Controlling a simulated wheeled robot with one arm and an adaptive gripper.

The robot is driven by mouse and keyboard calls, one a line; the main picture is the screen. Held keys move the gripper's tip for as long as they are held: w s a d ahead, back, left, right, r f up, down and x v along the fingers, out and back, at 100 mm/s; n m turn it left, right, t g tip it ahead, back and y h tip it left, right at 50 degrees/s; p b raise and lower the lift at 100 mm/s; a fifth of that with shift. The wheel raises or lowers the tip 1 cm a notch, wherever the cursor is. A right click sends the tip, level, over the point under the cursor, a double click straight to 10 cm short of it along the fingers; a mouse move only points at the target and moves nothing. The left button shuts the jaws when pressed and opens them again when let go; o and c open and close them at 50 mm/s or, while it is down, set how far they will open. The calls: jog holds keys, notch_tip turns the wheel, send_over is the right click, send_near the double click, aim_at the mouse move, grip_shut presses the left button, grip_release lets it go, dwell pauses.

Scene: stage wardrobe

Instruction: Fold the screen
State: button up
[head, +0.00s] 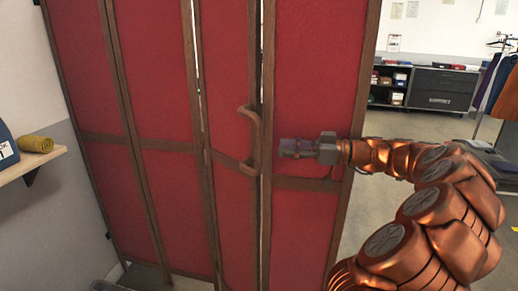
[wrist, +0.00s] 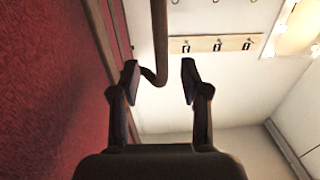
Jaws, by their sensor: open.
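The folding screen (head: 310,60) has several red panels in brown wooden frames and stands upright, with its panels nearly in line and narrow gaps between some. A curved brown handle (head: 256,130) juts from the third panel from the left. My gripper (head: 283,147) is just right of the handle in the head view, in front of the rightmost panel, with a small gap to the handle. In the wrist view my gripper (wrist: 160,82) is open, and the handle (wrist: 160,40) shows between its fingers, seemingly just beyond the tips. I see no contact.
A wooden shelf (head: 32,164) at the left holds a rolled mustard cloth (head: 36,144). Dark drawers (head: 441,88) and a clothes rail (head: 490,85) stand at the back right. Open floor (head: 425,123) shows right of the screen. The wrist view shows a hook board (wrist: 215,44) on the wall.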

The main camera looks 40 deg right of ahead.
jog(key=p, duration=0.2)
send_over(259, 165)
jog(key=shift+w+d, duration=0.3)
jog(key=shift+w, duration=0.1)
grip_shut()
dwell(0.6)
